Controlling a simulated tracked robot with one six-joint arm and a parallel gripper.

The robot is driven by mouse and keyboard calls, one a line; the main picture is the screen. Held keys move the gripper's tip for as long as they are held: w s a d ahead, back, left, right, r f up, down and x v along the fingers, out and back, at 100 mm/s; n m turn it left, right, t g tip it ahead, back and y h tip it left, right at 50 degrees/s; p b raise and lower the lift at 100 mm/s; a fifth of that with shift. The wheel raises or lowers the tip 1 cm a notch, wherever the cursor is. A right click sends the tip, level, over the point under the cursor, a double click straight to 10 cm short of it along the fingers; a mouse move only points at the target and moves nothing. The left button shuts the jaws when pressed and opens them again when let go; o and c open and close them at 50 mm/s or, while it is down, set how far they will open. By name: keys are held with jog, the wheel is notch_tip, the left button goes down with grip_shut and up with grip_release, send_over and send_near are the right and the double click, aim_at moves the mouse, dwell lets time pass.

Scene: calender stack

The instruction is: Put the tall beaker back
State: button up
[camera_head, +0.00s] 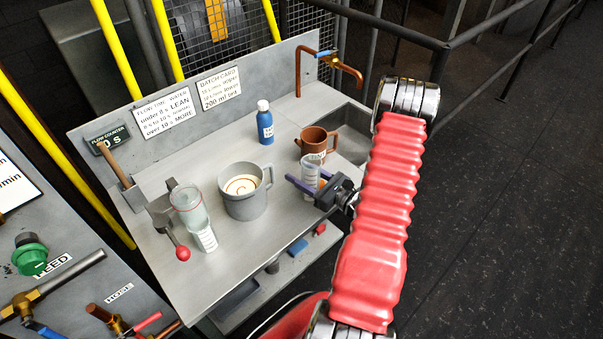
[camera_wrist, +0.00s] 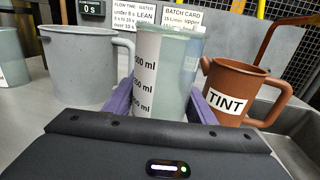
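A tall clear beaker (camera_head: 311,173) with a white millilitre scale stands upright between my gripper's fingers, at the right part of the bench. In the wrist view the beaker (camera_wrist: 165,72) fills the middle, its scale facing me. My gripper (camera_head: 313,181) has purple fingers on both sides of it, seemingly touching its walls. The fingers hide part of its lower sides, and whether its base touches the bench is unclear. Another clear vessel (camera_head: 188,208) with a white scale stands at the left of the bench.
A grey mug (camera_head: 244,205) stands left of my gripper. A brown TINT jug (camera_head: 313,142) is close behind the beaker, beside the sink (camera_head: 350,137). A blue bottle (camera_head: 265,127) stands at the back. A red-knobbed lever (camera_head: 182,253) is at left. The bench's front middle is clear.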

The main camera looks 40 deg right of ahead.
aim_at(319, 183)
jog(key=o, duration=0.3)
jog(key=shift+r, duration=0.1)
jog(key=shift+s+d, duration=0.35)
jog(key=shift+s, duration=1.6)
jog(key=shift+s+d, duration=0.4)
jog(key=shift+s, duration=1.6)
jog(key=shift+s+d, duration=0.35)
jog(key=shift+s, duration=1.6)
